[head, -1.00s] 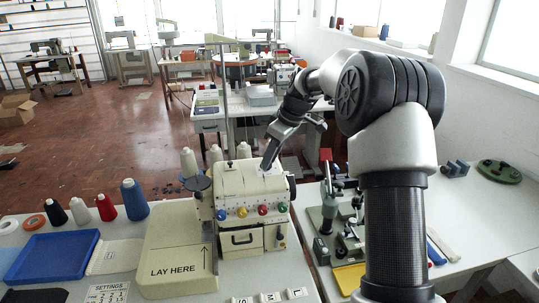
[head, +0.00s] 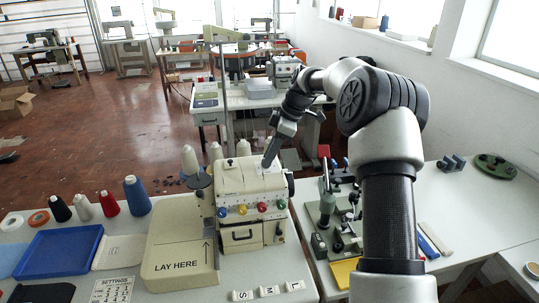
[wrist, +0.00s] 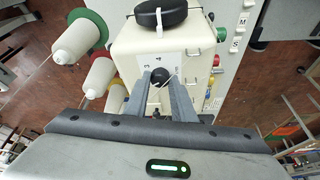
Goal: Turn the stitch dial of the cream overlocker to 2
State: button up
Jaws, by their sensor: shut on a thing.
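The cream overlocker (head: 250,176) stands on the near table in the head view, with colored knobs on its front. In the wrist view its cream top (wrist: 128,55) carries a white dial plate (wrist: 172,62) with small marks around a black stitch dial (wrist: 159,75). The marks are too small to read surely, and I cannot tell which one the dial points to. My gripper (wrist: 160,82) comes down on the dial with a finger on each side, shut on it. In the head view my gripper (head: 267,160) reaches the machine's top; the dial is hidden there.
A black handwheel (wrist: 160,14) sits at the machine's side. Thread cones (head: 190,160) stand behind it. A settings card (head: 112,290), a blue tray (head: 60,252) and spools are at left. A green machine (head: 330,215) stands at right, close to my arm.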

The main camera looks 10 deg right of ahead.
jog(key=o, duration=1)
jog(key=p+v, duration=0.1)
jog(key=v, duration=1.6)
jog(key=shift+r, duration=0.2)
